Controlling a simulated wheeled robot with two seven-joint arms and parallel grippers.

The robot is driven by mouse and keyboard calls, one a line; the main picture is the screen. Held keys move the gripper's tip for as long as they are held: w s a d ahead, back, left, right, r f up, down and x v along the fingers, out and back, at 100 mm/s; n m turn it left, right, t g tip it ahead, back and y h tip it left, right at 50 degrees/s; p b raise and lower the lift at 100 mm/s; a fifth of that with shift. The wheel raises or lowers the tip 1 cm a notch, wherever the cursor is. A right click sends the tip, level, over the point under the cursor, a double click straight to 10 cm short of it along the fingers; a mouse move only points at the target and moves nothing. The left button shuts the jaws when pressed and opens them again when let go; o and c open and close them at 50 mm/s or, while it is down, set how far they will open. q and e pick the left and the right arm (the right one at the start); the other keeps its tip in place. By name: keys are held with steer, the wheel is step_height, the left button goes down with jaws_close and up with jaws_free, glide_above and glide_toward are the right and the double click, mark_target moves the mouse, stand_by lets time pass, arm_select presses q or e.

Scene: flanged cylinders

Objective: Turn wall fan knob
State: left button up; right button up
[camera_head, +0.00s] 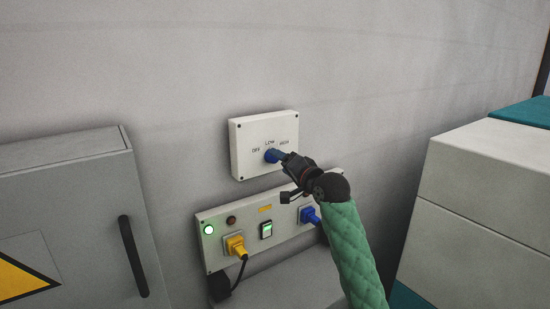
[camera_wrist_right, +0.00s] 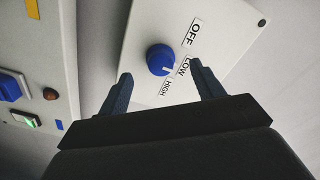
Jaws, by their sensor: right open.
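The fan switch is a white square plate (camera_head: 248,165) on the grey wall, labelled OFF, LOW and HIGH. Its round blue knob (camera_wrist_right: 160,58) shows clearly in the wrist view, and in the head view the knob (camera_head: 271,156) is partly covered by my right gripper. A white mark on the knob faces the LOW and HIGH side; I cannot tell exactly which label it points at. My right gripper (camera_head: 283,158) is open in front of the plate. In the wrist view its two fingertips (camera_wrist_right: 162,82) are spread, with the knob just beyond the gap. My left gripper is not in view.
Below the plate is a socket panel (camera_head: 217,262) with a yellow plug (camera_head: 235,245), a blue plug (camera_head: 308,214) and a green-lit switch (camera_head: 266,230). A grey cabinet (camera_head: 75,190) stands left, white drawers (camera_head: 480,200) right. The wall above is bare.

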steer(key=shift+p+v, duration=0.35)
steer(key=shift+v, duration=1.3)
